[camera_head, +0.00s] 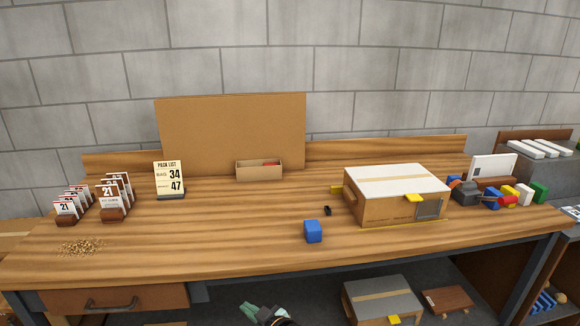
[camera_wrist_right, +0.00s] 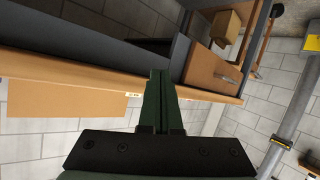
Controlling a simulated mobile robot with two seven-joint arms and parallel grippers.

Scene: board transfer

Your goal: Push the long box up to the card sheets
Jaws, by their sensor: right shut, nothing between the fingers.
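A large cardboard box (camera_head: 366,210) with a pale, taped lid stands on the right half of the wooden workbench. A small open tan box (camera_head: 259,175) lies lengthwise at the back; I cannot tell which is the long box. Brown card (camera_head: 230,125) stands upright along the back, left of the large box. Printed cards (camera_head: 110,195) stand in holders at the left. My right gripper (camera_head: 252,310), with green fingers, is low at the bottom, in front of the bench and apart from the boxes. In the right wrist view its fingers (camera_wrist_right: 157,85) are together and empty.
A blue cube (camera_head: 313,231) and a small black item (camera_head: 327,211) lie left of the large box. Several coloured blocks (camera_head: 523,194) are at the right end. A pack-list sign (camera_head: 169,180) stands left of centre. The front middle is mostly clear.

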